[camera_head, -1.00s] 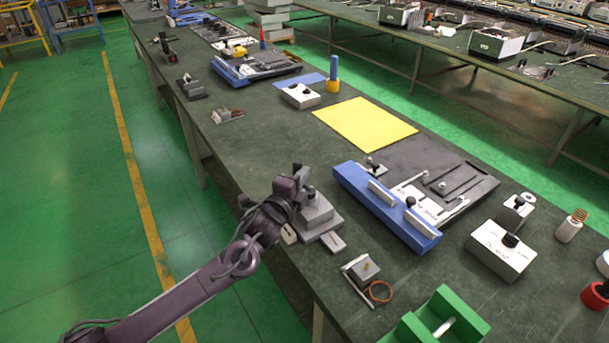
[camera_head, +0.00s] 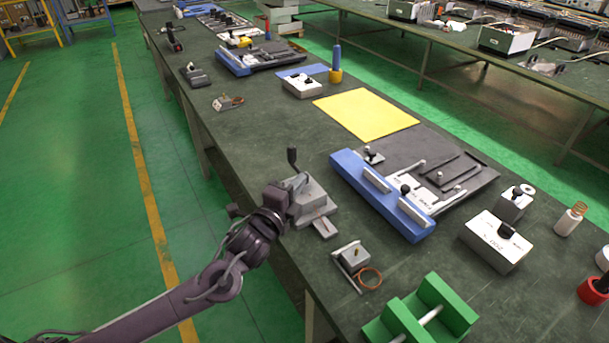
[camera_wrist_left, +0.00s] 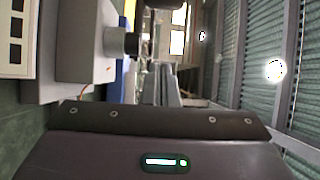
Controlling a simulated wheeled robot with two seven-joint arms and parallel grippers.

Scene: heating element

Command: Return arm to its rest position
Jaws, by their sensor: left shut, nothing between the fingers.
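My left arm comes in from the lower left in the head view. Its gripper (camera_head: 276,198) is at the near left edge of the workbench (camera_head: 262,128). It is shut and holds nothing. It overlaps the near side of a grey metal clamp device (camera_head: 316,199) with an upright black-knobbed lever; I cannot tell whether they touch. My right gripper is not in view.
A blue-edged fixture (camera_head: 384,196), a yellow sheet (camera_head: 365,115), a small metal block with a copper ring (camera_head: 369,278), a green holder (camera_head: 440,305) and a white box (camera_head: 494,242) are on the bench. The green floor (camera_head: 75,200) left of the bench is open.

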